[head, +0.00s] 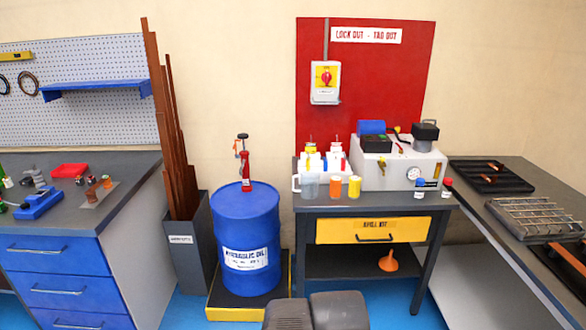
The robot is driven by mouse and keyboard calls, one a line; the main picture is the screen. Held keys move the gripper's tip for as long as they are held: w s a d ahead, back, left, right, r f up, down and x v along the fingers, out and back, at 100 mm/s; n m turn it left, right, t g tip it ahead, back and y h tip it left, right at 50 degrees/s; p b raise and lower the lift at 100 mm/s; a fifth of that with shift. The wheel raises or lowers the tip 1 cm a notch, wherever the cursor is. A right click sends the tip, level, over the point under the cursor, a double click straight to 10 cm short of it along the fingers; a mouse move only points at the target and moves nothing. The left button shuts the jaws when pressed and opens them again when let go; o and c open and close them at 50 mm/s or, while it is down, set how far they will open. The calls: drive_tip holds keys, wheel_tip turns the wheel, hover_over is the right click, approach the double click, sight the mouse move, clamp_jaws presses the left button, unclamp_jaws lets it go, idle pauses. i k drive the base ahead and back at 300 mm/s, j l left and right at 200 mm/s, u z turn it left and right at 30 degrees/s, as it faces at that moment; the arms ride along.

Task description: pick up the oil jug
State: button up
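A pale, translucent jug (308,185) with a handle on its left side stands upright at the front left of the grey bench top (375,203). It looks like the oil jug, but I can read no label on it. An orange container (334,187) and a yellow one (354,187) stand close to its right. My gripper is not in view. Two dark grey rounded parts at the bottom edge seem to be mine, well below and in front of the bench.
White bottles (312,160) stand behind the jug, and a grey machine (400,170) fills the bench's right. A blue drum (246,240) with a red hand pump (246,170) stands left. A yellow drawer (372,230) is below; an orange funnel (388,261) lies under it.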

sight(310, 178)
drive_tip(key=i+j, duration=0.1)
drive_tip(key=i, duration=0.6)
drive_tip(key=i+j, duration=0.1)
drive_tip(key=i, duration=0.55)
drive_tip(key=i+j, duration=0.15)
drive_tip(key=i, duration=0.55)
drive_tip(key=l+z, duration=0.05)
